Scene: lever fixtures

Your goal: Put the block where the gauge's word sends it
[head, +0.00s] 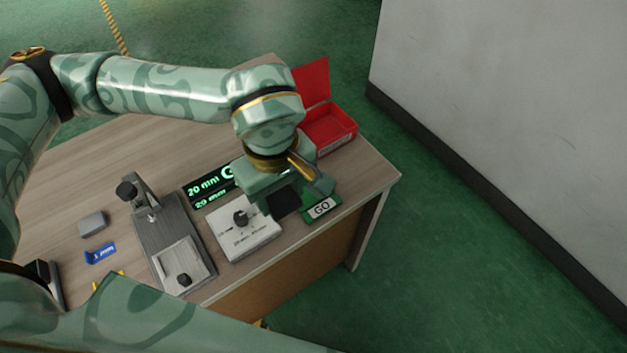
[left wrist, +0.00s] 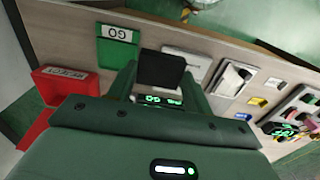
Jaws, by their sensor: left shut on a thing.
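My left gripper (head: 286,198) is shut on a dark block (left wrist: 161,68), held between both fingers in the left wrist view. In the head view it hangs over the right part of the table, between the white knob box (head: 240,236) and the green GO bin (head: 321,209). The gripper hides part of that bin. The gauge display (head: 207,190) shows green text, "20 mm" and a large word starting with G; the gripper covers the rest. The red bin (head: 330,130) stands behind with its lid up; its label reads REJECT in the left wrist view (left wrist: 65,74). My right gripper is out of view.
A grey lever fixture (head: 172,240) stands left of the knob box. A grey block-like piece (head: 93,224) and a blue tag (head: 100,253) lie farther left. The table's right edge is close beyond the bins. The back left of the tabletop is bare.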

